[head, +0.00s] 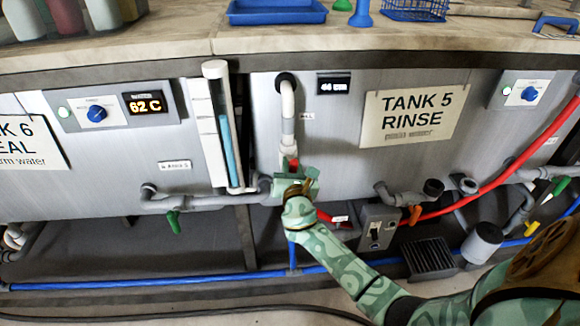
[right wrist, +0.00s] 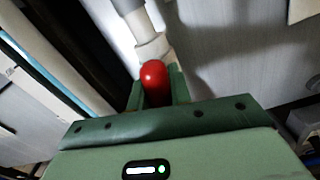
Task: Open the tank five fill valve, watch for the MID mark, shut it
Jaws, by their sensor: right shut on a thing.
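The tank five sign (head: 412,115) is on the grey tank front in the head view. Left of it, a white pipe (head: 288,115) runs down to a valve with a red handle (right wrist: 154,78). My right gripper (head: 297,178) is shut on this handle; its green fingers flank the red knob in the right wrist view (right wrist: 156,92). The valve body is mostly hidden by the gripper. An upright level tube (head: 228,150) with a blue column stands left of the pipe; its marks are too small to read. A small dark display (head: 333,84) shows a reading in cm. My left gripper is out of view.
A drain pipe with a green handle (head: 174,221) is lower left. A switch box (head: 378,227), a red hose (head: 470,205) and an orange handle (head: 414,214) lie right of my gripper. A blue pipe (head: 150,283) runs low along the front. A blue tray (head: 277,13) sits on the counter.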

